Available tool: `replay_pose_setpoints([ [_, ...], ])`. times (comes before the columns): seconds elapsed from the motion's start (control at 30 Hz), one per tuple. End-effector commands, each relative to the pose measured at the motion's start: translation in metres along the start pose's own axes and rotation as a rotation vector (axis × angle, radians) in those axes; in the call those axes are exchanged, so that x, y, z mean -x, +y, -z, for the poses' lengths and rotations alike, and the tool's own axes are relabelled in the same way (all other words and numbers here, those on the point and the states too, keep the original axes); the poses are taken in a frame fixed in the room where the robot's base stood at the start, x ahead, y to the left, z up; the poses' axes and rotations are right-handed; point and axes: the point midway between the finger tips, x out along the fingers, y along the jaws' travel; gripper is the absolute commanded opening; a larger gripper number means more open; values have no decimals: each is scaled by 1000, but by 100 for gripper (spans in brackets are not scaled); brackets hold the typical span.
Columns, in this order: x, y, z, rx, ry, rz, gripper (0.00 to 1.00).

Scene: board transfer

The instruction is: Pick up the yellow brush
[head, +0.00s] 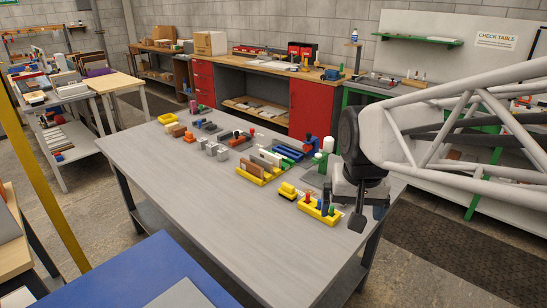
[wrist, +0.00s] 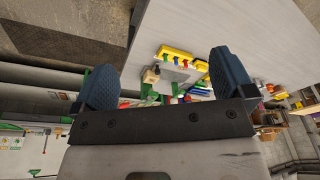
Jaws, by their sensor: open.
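A small yellow block-like piece with a dark underside (head: 288,191), which looks like the yellow brush, sits on the grey table (head: 225,235) near its right part. In the wrist view a small yellow piece (wrist: 201,66) near the right finger may be the same thing. My gripper (head: 368,213) is open and empty above the table's right end, to the right of the yellow piece and apart from it. In the wrist view its two dark fingers (wrist: 163,62) stand wide apart.
A yellow rack with coloured pegs (head: 317,212) stands between the yellow piece and my gripper. Green cylinders (head: 328,145), blue pieces (head: 288,152) and a yellow tray of upright boards (head: 252,173) stand behind. The table's front left is clear.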

Motion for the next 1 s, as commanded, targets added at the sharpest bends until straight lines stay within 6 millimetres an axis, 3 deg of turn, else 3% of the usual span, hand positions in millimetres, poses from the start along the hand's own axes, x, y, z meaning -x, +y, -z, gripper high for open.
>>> replay_pose_setpoints([
  [0.57,-36,-35,135,-163,-51,-8,100],
  [1.0,-90,-64,230,-287,-88,-21,100],
])
